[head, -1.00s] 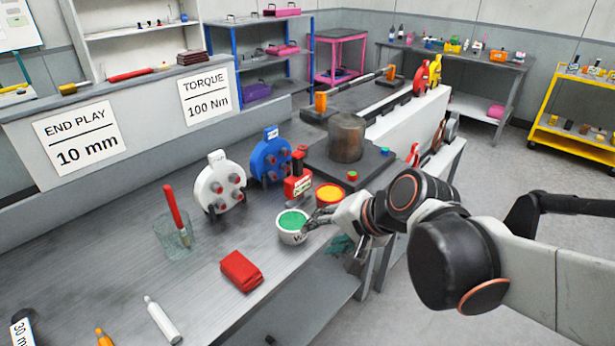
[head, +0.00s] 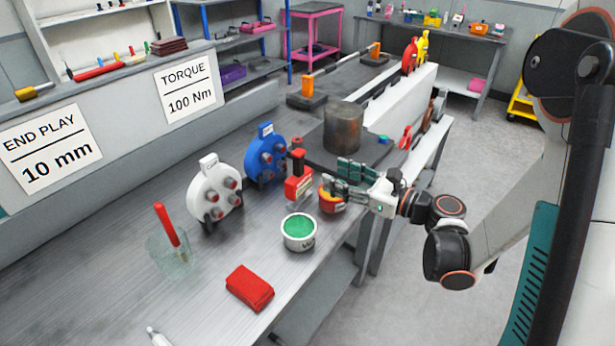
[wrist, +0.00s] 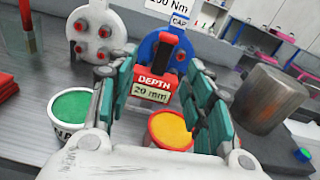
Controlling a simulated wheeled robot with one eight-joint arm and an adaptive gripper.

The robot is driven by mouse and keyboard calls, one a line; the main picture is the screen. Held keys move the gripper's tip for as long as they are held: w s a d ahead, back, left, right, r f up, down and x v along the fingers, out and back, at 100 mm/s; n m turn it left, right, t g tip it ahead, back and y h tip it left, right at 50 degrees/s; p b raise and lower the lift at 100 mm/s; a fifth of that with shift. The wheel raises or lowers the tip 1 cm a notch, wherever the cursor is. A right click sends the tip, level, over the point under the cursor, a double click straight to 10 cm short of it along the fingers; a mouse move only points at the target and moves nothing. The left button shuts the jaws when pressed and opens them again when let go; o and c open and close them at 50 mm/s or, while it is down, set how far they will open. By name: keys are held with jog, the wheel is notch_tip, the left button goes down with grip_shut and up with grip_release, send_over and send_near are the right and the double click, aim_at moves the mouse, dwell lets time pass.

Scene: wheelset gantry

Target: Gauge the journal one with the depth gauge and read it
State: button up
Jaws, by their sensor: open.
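The depth gauge (head: 298,184) is red with a black stem and stands upright on the bench. In the wrist view the depth gauge (wrist: 153,87) reads "DEPTH 20 mm" and shows between my fingers, beyond them. My gripper (head: 350,178) is open and empty, just right of the gauge and above the orange-yellow tub (head: 331,201). In the wrist view my gripper's fingers (wrist: 160,100) are spread on both sides of the gauge, apart from it. A dark metal cylinder (head: 343,127) stands on a dark plate behind my gripper. I cannot tell which part is journal one.
A white tub with green contents (head: 299,232) and a red cloth-like block (head: 250,287) lie nearer. White (head: 215,188) and blue (head: 267,155) bolted caps stand left of the gauge. A glass with a red-handled brush (head: 170,242) stands further left.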

aim_at(302, 158)
jog(key=shift+m+t, duration=0.3)
jog(key=shift+m, duration=0.2)
jog(key=b+x, duration=0.1)
jog(key=x, duration=0.7)
jog(key=shift+w+d, duration=0.15)
jog(key=shift+w, duration=0.1)
jog(key=shift+b+x, duration=0.9)
jog(key=shift+x, duration=1.8)
grip_shut()
